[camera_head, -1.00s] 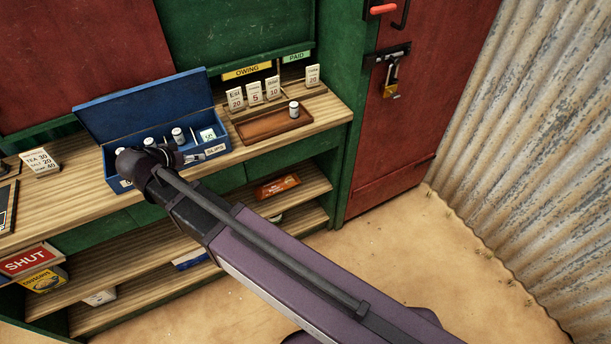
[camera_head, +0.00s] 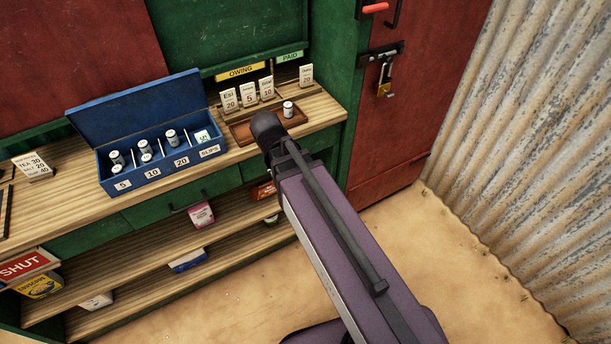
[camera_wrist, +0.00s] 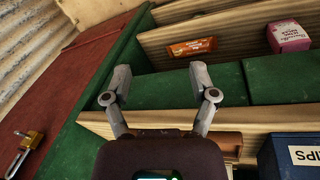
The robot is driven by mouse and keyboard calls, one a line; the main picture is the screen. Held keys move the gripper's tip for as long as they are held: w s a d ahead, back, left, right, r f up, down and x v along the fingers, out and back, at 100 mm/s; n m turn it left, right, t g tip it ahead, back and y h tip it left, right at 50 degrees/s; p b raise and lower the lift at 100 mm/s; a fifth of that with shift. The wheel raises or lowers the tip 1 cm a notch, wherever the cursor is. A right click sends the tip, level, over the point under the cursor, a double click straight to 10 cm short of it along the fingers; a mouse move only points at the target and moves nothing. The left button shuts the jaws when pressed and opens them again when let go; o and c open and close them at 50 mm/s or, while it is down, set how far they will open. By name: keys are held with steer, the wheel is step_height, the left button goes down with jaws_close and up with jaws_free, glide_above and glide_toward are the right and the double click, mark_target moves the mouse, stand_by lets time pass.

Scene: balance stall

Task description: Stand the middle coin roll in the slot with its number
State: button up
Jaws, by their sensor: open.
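The blue cash box (camera_head: 178,175) stands open on the counter, with compartments marked 5, 10, 20 and SLIPS. Several pale coin rolls with dark ends stand in it, including one (camera_head: 146,157) in the 10 compartment and one (camera_head: 171,137) in the 20 compartment. Another coin roll (camera_head: 288,109) stands upright on the brown tray (camera_head: 243,132), right of the box. Numbers on the rolls are too small to read. My gripper (camera_wrist: 160,75) is open and empty in the wrist view. In the head view my arm's end is at the tray's front edge and hides the fingers.
Several number cards (camera_head: 248,95) stand behind the tray below the OWING sign (camera_head: 240,72). A price card (camera_head: 33,166) is at the counter's left. Packets lie on the shelves below, including a pink one (camera_head: 201,215). A padlock (camera_head: 384,86) hangs on the red door.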

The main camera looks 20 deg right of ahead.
steer(key=s+d+n+y, duration=0.1)
steer(key=s+d+y, duration=0.1)
steer(key=d, duration=0.3)
steer(key=shift+s+f+g, duration=0.2)
steer(key=shift+s+g, duration=0.2)
steer(key=shift+s, duration=0.5)
